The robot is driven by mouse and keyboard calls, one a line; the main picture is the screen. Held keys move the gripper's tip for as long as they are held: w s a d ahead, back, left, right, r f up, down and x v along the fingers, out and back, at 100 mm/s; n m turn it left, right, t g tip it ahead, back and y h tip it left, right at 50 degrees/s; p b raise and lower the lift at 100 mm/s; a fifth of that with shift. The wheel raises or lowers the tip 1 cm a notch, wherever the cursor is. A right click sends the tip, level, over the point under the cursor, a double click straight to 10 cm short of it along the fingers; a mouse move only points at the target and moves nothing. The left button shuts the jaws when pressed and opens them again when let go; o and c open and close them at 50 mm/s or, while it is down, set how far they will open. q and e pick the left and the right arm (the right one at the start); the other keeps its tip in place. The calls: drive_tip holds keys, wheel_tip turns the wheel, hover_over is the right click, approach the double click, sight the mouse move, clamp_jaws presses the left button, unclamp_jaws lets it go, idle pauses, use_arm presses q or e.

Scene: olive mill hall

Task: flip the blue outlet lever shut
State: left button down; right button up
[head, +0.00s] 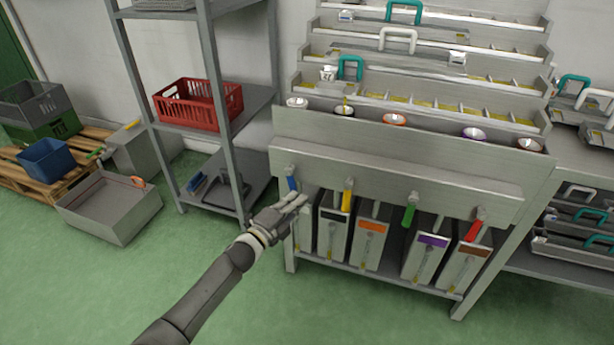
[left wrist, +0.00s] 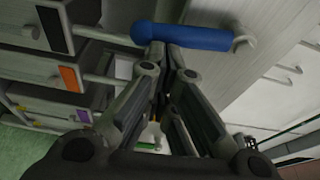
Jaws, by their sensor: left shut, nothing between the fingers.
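The blue outlet lever (head: 291,184) is at the left end of the row of outlets under the steel filling bench. In the head view only a short part of it shows, just above my left fingertips. In the left wrist view the blue lever (left wrist: 190,38) lies across the top of the picture, right at the fingertips. My left gripper (head: 300,201) is shut and empty, its fingertips (left wrist: 164,45) close against the lever. I cannot tell whether they touch. My right gripper is not in view.
Yellow (head: 347,199), green (head: 408,215) and red (head: 473,230) levers sit further right. Several steel containers with coloured labels, one orange (head: 371,226), stand below on a low shelf. A grey rack (head: 212,90) with a red crate (head: 198,105) stands left. Green floor in front is clear.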

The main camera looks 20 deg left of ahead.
use_arm(q)
drive_tip(key=shift+w+a+m, duration=0.1)
drive_tip(key=shift+a+m, duration=0.25)
drive_tip(key=shift+m, duration=0.05)
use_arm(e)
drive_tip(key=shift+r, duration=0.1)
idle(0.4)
